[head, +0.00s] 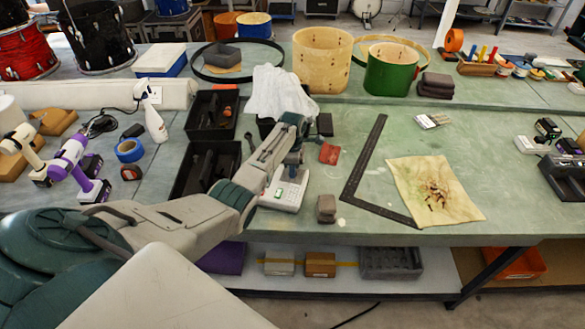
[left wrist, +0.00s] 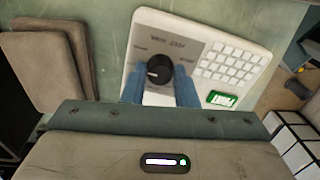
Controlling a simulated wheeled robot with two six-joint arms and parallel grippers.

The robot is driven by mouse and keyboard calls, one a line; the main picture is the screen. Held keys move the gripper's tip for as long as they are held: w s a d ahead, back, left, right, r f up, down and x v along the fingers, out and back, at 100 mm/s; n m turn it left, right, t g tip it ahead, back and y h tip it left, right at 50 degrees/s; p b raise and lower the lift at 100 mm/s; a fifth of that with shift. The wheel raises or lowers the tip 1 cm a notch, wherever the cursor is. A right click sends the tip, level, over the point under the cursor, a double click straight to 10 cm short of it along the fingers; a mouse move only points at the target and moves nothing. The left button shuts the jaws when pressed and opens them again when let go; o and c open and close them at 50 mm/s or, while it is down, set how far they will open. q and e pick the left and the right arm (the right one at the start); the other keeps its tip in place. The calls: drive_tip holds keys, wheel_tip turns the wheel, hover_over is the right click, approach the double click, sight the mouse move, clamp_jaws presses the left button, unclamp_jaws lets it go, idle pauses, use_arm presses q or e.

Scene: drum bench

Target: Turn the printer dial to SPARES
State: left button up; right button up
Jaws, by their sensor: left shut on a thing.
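The label printer (head: 282,197) is a small white box near the bench's front edge in the head view. The left wrist view shows its grey panel, white keys, small green screen and round black dial (left wrist: 159,71). A white mark on the dial points to the left of the picture. The small words around the dial are too small to read. My left gripper (head: 292,168) reaches down over the printer. In the left wrist view its blue fingers (left wrist: 160,82) stand on either side of the dial, shut on it. My right gripper is not in view.
Black trays (head: 209,160) stand left of the printer. A grey-brown block (head: 326,208) lies close to its right, then a black metal square (head: 371,190) and a stained cloth (head: 432,190). A white cloth (head: 280,92) lies behind.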

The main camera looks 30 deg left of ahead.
use_arm(q)
drive_tip(key=shift+n, duration=1.4)
drive_tip(key=o, duration=1)
wheel_tip(320, 180, up, 11)
drive_tip(key=b, duration=0.3)
drive_tip(key=shift+f, duration=0.15)
